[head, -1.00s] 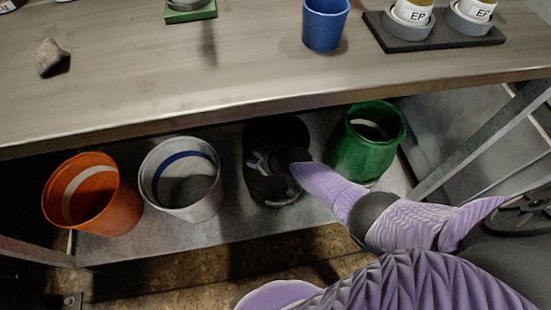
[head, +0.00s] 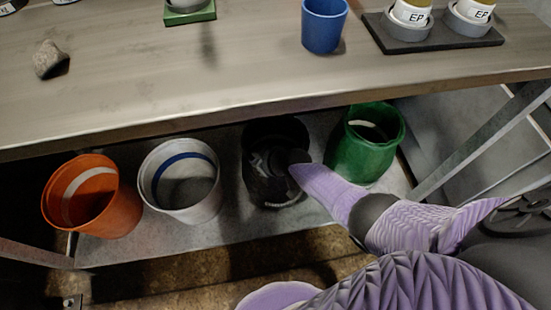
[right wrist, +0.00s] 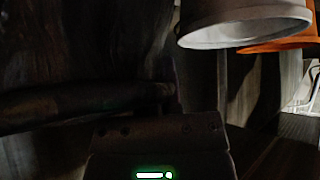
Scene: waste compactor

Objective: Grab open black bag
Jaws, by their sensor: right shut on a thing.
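The black bag (head: 268,195) is a dark, bin-shaped form on the shelf under the table, between the white bin and the green bin. It also fills much of the dark right wrist view (right wrist: 60,50). My right arm reaches in from the right to it. My right gripper (head: 268,163) is at its near upper side, shut on it. The jaws are dark against the black, so the exact grip point is hard to make out. The bag's far rim is in shadow under the table edge. My left gripper is not in view.
An orange bin (head: 92,197) and a white bin (head: 181,180) stand left of the bag. A green bin (head: 364,147) stands close on its right. The table edge (head: 250,103) overhangs from above. A blue cup (head: 324,26) and a stone (head: 50,60) sit on top.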

